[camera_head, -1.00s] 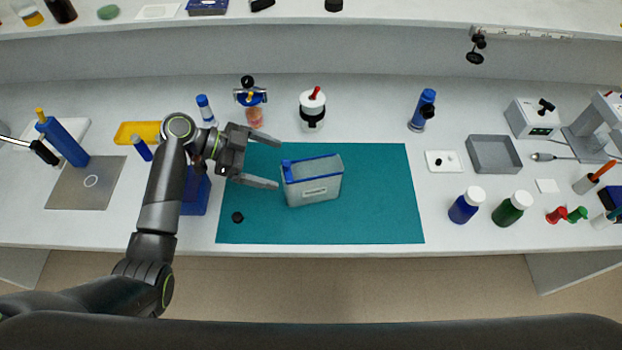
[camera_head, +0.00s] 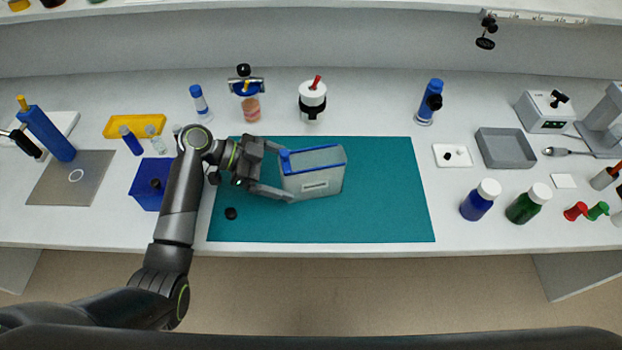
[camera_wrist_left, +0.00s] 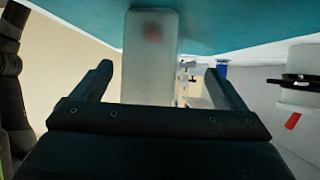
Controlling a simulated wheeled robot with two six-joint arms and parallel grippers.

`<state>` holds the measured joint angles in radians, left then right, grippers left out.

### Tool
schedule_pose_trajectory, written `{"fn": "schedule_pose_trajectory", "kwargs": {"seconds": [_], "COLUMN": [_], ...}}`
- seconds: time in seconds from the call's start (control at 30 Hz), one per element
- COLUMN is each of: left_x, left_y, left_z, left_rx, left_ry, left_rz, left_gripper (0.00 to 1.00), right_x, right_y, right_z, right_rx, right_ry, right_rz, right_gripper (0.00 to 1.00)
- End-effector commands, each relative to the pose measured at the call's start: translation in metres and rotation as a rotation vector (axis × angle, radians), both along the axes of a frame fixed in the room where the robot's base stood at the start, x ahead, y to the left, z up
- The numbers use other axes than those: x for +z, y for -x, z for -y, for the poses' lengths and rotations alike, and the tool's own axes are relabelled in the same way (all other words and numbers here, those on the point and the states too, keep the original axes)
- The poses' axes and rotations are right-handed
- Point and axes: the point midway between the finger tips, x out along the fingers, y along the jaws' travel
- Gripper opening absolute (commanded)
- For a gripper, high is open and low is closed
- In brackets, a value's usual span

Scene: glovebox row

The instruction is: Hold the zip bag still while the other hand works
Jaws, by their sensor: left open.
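The zip bag (camera_head: 318,176) stands upright on the teal mat (camera_head: 385,200). It is pale and translucent with a blue zip along its top edge and a small label slot on its front. My left gripper (camera_head: 285,170) is at the bag's left end, with its fingers open and pointing right. In the left wrist view the bag (camera_wrist_left: 150,60) lies ahead, between the two spread fingers (camera_wrist_left: 160,80). There is a visible gap on each side there, so the jaws are not closed on it. My right gripper is not in view.
A small black cap (camera_head: 231,213) lies on the mat's left part. A blue box (camera_head: 146,186) is beside my left forearm. A white bottle with a red tip (camera_head: 312,100) stands behind the mat. The mat's right half is clear.

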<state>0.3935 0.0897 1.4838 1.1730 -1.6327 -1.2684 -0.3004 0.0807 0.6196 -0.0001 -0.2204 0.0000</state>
Motion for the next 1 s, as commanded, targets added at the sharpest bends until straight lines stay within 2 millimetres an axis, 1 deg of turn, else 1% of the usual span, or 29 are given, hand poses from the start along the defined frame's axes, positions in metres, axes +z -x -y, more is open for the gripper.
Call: {"fn": "schedule_pose_trajectory", "kwargs": {"seconds": [0.03,0.17,0.2,0.4,0.6,0.87,0.93,1.0], "left_x": [-0.007,-0.015,-0.02,-0.028,-0.031,-0.031,-0.031,-0.031], "left_y": [0.0,0.0,0.0,0.0,0.0,0.0,0.0,0.0], "left_z": [0.008,0.025,0.03,0.048,0.056,0.057,0.056,0.056], "left_rx": [-0.001,0.0,0.0,-0.001,0.0,0.0,0.0,0.0], "left_ry": [0.003,0.003,0.002,0.002,0.0,0.0,0.0,0.0], "left_rz": [0.0,0.001,0.001,0.002,0.001,0.001,0.001,0.001], "left_gripper": [0.93,0.93,0.93,0.93,0.93,0.93,0.87,0.78], "right_x": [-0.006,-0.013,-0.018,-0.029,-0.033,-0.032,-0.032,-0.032], "right_y": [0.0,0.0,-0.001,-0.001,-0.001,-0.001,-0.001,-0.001], "right_z": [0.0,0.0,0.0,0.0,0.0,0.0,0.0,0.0], "right_rx": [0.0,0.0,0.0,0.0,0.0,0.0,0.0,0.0], "right_ry": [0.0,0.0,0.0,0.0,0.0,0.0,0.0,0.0], "right_rz": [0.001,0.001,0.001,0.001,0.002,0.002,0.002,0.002], "right_gripper": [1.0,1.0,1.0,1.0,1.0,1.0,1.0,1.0]}}
